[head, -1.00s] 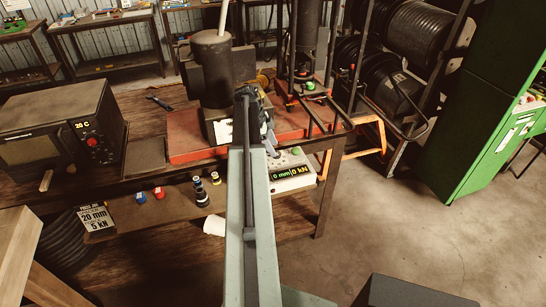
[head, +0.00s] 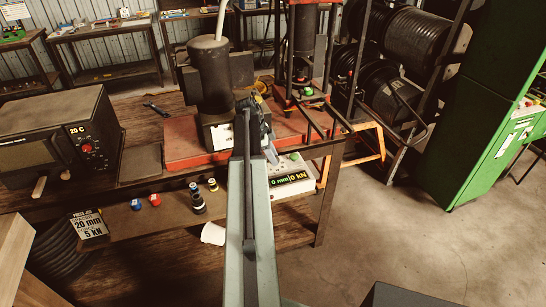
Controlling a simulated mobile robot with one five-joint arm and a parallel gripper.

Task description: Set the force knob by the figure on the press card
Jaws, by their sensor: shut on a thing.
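The press card (head: 90,224) hangs at the left of the bench front and reads 20 mm, 5 kN. The pale control box (head: 299,187) stands at the bench's front edge, right of my arm. Its display (head: 290,178) reads 0 mm and 0 kN, and a green button (head: 295,156) shows above it. My gripper (head: 270,152) points down at the left part of this box. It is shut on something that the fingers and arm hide. I cannot make out the force knob.
The orange press base (head: 190,142) with a dark cylinder (head: 211,75) stands behind my gripper. An oven-like box (head: 60,135) marked 20 C is at left.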

